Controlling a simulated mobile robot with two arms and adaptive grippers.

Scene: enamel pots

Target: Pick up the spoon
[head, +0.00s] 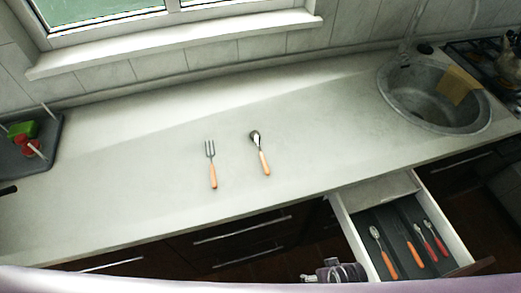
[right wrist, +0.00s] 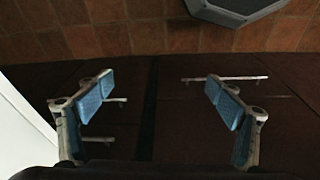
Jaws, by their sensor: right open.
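A spoon (head: 260,153) with a dark metal bowl and orange handle lies on the pale countertop (head: 120,175) in the head view, its bowl toward the wall. An orange-handled fork (head: 211,165) lies to its left, apart from it. Another spoon (head: 382,250) lies in the open drawer (head: 347,222) at the lower right. My right gripper (head: 335,272) shows at the bottom edge of the head view, below and in front of the counter, well away from the spoon on top. In the right wrist view its blue-padded fingers (right wrist: 165,95) are spread apart with nothing between them. My left gripper is not in view.
The open drawer juts out just right of my right gripper and holds several utensils. Dark cabinet fronts with bar handles (head: 243,228) line the counter. A round sink (head: 432,100) is at the right, a dark rack (head: 48,150) at the left. The counter around the spoon is clear.

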